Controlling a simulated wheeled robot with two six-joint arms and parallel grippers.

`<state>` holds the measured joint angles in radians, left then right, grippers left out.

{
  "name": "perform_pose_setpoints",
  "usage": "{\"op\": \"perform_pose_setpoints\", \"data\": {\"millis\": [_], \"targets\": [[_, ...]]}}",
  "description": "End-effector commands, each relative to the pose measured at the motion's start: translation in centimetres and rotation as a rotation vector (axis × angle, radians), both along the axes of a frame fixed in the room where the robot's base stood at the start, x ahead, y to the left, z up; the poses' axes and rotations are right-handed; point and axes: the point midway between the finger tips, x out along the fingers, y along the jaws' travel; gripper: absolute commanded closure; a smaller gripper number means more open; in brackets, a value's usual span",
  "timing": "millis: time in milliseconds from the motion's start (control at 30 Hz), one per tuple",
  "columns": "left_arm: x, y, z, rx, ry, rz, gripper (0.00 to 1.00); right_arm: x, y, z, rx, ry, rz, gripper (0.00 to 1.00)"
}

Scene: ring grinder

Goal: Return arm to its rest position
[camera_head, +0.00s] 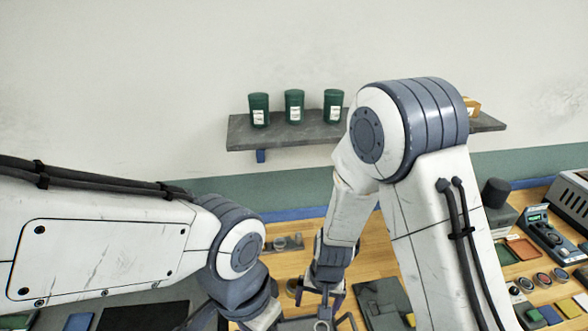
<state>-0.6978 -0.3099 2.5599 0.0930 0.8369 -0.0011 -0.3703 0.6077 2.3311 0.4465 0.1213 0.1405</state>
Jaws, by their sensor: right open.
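My right arm comes in from the lower right, bends high in front of the shelf and reaches down over the wooden bench. Its gripper (321,300) points down near the bottom edge, with dark purple fingers spread apart. I see nothing held between them. My left arm comes in from the left and bends down at the bottom centre. Its jaws are not visible.
A grey wall shelf (300,135) holds several dark green canisters (295,106) and a yellow-orange item (472,105). The wooden bench (370,255) carries a device with a small screen (540,226), coloured trays and round pieces (543,280) at the right. Dark mats lie at the lower left.

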Motion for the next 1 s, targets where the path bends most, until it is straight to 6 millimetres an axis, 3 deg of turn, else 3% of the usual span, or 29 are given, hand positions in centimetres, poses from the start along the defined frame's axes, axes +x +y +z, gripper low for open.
{"op": "perform_pose_setpoints", "data": {"millis": [33,200,400,667,700,1000], "targets": [[0.0,0.0,0.0,0.0,0.0,0.0,0.5,0.5,-1.7,2.6,0.008,-0.033,0.017,0.06],[0.0,0.0,0.0,0.0,0.0,0.0,0.5,0.2,-6.0,7.6,-0.01,-0.091,0.095,0.06],[0.0,0.0,0.0,0.0,0.0,0.0,0.5,-0.9,-9.6,11.0,-0.05,-0.136,0.149,0.06],[0.0,0.0,0.0,0.0,0.0,0.0,0.5,-2.8,-13.4,14.0,-0.117,-0.177,0.197,0.06],[0.0,0.0,-1.3,-0.001,-0.001,0.0,0.5,-3.1,-12.7,12.8,-0.113,-0.17,0.222,0.06],[0.0,0.0,-6.1,0.0,0.0,0.001,0.5,-5.1,-8.1,9.4,-0.084,-0.139,0.368,0.06]]}}
